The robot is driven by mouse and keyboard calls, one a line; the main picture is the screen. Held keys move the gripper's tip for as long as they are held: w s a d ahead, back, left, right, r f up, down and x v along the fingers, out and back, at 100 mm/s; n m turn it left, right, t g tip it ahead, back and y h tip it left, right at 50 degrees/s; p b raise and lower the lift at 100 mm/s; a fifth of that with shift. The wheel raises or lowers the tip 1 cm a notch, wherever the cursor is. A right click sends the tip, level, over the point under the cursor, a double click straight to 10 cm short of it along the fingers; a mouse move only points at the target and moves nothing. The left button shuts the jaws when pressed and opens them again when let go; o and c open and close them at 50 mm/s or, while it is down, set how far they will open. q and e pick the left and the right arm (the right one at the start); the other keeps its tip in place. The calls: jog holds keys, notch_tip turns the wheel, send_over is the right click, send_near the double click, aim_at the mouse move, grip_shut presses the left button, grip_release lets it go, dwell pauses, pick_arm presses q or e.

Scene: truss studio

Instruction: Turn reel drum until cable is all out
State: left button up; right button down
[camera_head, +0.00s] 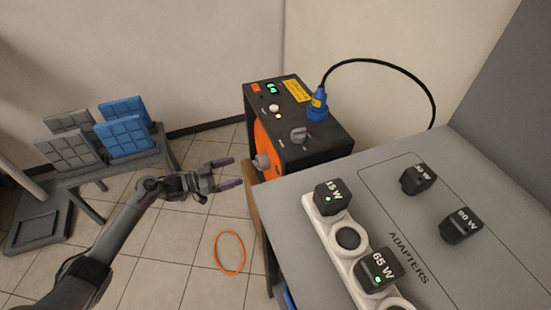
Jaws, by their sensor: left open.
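The orange reel drum (266,142) sits in the left side of a black box (318,136). It is seen at a steep angle, and a grey knob (262,162) stands out from its face. An orange loop of cable (230,232) lies on the tiled floor below and left of the box. My left gripper (229,173) is open and empty. Its purple-tipped fingers point right toward the grey knob, with a small gap in the picture. My right gripper is not in view.
A grey table (375,175) fills the right, with a white charging strip (345,263) and several black adapters. A blue plug (317,105) with a black cable is on the box top. A rack with grey and blue panels (123,127) stands left. Bare floor lies between.

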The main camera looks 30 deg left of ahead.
aim_at(258, 164)
pick_arm(q)
jog(key=shift+b+x, duration=2.3)
jog(key=shift+x, duration=2.75)
jog(key=shift+f, duration=0.1)
jog(key=shift+c, duration=0.4)
